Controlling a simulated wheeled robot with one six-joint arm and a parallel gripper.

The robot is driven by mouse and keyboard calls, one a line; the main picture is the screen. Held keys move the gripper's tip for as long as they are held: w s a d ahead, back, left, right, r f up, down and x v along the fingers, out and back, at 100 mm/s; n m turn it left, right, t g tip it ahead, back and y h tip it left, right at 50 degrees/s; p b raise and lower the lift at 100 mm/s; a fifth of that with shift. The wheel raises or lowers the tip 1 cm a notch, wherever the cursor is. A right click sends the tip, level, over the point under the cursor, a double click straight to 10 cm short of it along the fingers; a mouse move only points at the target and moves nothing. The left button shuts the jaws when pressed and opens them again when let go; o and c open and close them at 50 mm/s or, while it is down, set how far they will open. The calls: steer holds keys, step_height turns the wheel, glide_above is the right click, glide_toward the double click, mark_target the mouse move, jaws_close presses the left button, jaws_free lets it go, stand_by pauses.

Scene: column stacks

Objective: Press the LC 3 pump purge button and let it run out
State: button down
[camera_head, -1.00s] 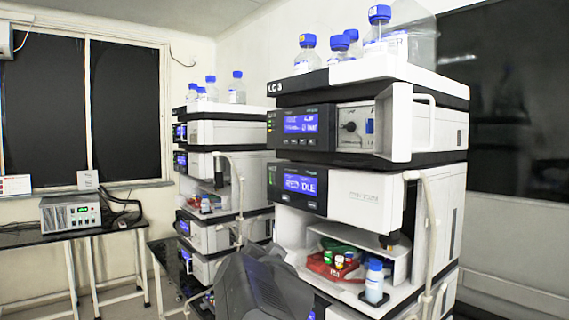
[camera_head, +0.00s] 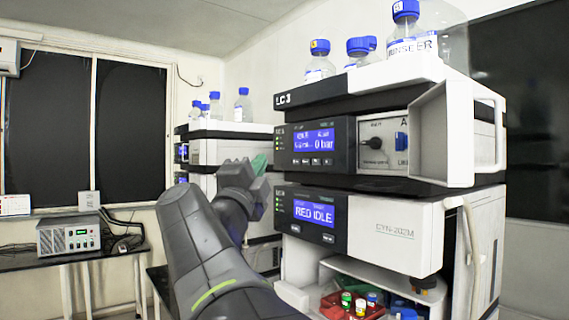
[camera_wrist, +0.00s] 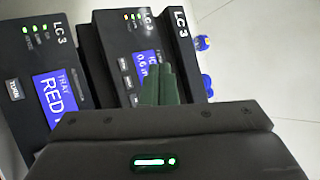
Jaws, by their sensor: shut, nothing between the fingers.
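The LC 3 stack (camera_head: 283,100) stands at the right in the head view. Its pump module has a blue display (camera_head: 314,139) reading 0 bar, with a row of small dark buttons (camera_head: 312,162) below it. An open white door (camera_head: 445,135) juts out beside a pale panel with a black knob (camera_head: 376,143). My gripper (camera_head: 259,163) is raised just left of the pump front, its green fingers shut and empty. In the wrist view the fingers (camera_wrist: 158,85) point at the pump front and cover part of its display and some buttons. I cannot tell contact.
Below the pump is a module with a display (camera_head: 314,213) reading RED IDLE. Blue-capped bottles (camera_head: 320,62) stand on top of the stack. Another stack (camera_head: 225,130) is behind my arm. A red tray with vials (camera_head: 340,305) sits low in the stack.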

steer(key=b, duration=0.1)
glide_toward(304, 154)
steer(key=shift+w+r, duration=1.4)
steer(key=shift+w, duration=0.25)
steer(key=shift+d, duration=0.1)
stand_by(1.0)
steer(key=shift+w+d+b, duration=0.2)
steer(key=shift+d+b, duration=0.05)
steer(key=shift+b, duration=0.1)
steer(key=shift+w+d, duration=0.25)
steer(key=shift+d, duration=0.1)
stand_by(0.6)
steer(key=shift+a, duration=0.1)
steer(key=shift+s+a, duration=0.5)
steer(key=shift+a, duration=0.05)
steer(key=shift+s+a+p, duration=0.3)
steer(key=shift+s+a, duration=0.45)
steer(key=shift+a, duration=0.25)
steer(key=shift+s+a+p, duration=0.25)
steer(key=shift+s+a, duration=0.45)
steer(key=shift+a, duration=0.35)
